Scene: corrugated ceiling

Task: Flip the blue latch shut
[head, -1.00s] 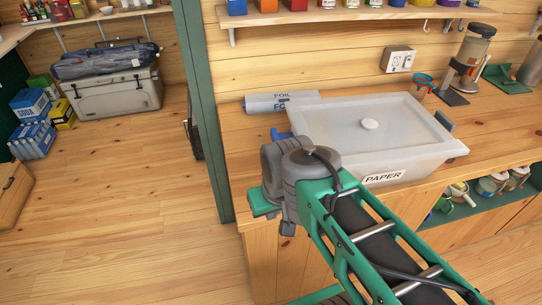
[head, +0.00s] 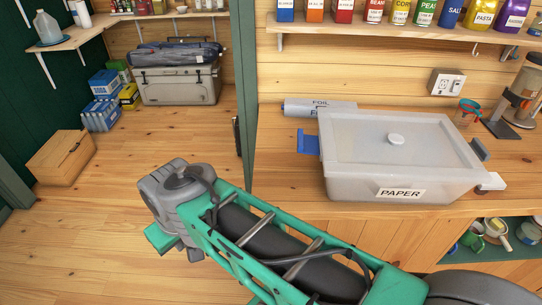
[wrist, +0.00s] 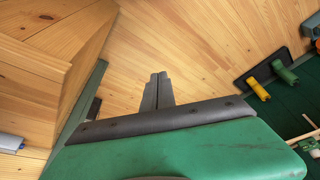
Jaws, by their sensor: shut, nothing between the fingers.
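The blue latch (head: 308,142) sticks out from the left side of the translucent lidded bin labelled PAPER (head: 400,180). It looks swung outward, away from the lid's rim. The lid (head: 385,128) lies flat on the bin. My gripper's grey fingers (wrist: 157,90) are together and empty in the wrist view, over bare floorboards. In the head view my arm's end is left of the counter, in front of and clear of the bin; the fingertips are hidden there. The latch cannot be made out in the wrist view.
A green post (head: 247,80) stands at the counter's left end. A shelf (head: 390,36) of containers hangs above. Open floor (head: 75,220) lies left. Boots (wrist: 272,80) stand on a dark mat.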

